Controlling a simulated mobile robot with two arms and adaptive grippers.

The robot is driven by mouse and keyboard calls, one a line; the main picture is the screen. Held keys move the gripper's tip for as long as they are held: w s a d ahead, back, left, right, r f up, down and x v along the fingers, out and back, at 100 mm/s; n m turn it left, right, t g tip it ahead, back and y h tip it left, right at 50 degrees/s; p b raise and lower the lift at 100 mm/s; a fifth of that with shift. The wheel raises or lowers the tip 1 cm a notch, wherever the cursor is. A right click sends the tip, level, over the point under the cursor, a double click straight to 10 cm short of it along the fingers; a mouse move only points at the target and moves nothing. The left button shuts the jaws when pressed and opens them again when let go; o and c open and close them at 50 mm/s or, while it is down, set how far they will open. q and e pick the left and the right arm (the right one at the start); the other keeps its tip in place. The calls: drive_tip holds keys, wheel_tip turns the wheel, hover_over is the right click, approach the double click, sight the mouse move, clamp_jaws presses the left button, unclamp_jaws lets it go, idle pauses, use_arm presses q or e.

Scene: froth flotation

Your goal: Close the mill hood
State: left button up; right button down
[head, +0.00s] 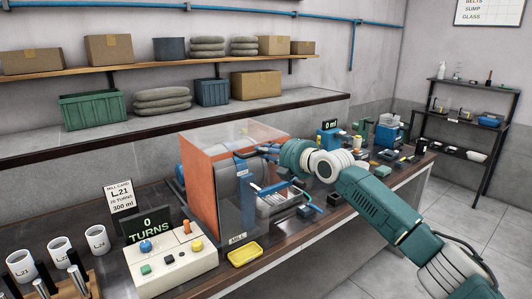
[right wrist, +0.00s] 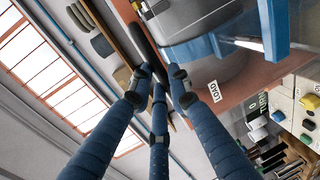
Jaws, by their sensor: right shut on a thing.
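The mill (head: 203,195) stands on the bench with an orange side panel, a grey drum and a "MILL" label. Its clear hood (head: 225,135) shows as a transparent sheet at the top of the mill; how far it is open is hard to tell. My right gripper (head: 263,154) reaches in from the right at the hood's front side. In the right wrist view, its three blue fingers close around a dark bar (right wrist: 143,42), seemingly the hood's handle. The grey drum (right wrist: 215,75) with a "LOAD" label is beside the fingers. My left gripper is not in view.
A control box (head: 172,262) with coloured knobs, a "0 TURNS" display (head: 149,225) and a yellow tray (head: 245,252) stand in front of and left of the mill. White cups (head: 60,250) are at far left. Blue equipment (head: 387,132) stands behind my right arm.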

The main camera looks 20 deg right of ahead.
drive_tip(key=c, duration=1.8)
unclamp_jaws()
drive_tip(key=shift+s+f, duration=0.1)
drive_tip(key=shift+f, duration=0.3)
drive_tip(key=shift+o, duration=0.8)
drive_tip(key=shift+s+r, duration=0.1)
drive_tip(key=shift+s, duration=0.05)
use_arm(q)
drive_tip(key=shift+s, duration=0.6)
use_arm(e)
drive_tip(key=v, duration=1.2)
drive_tip(key=shift+r, duration=0.2)
drive_tip(key=shift+d, duration=0.1)
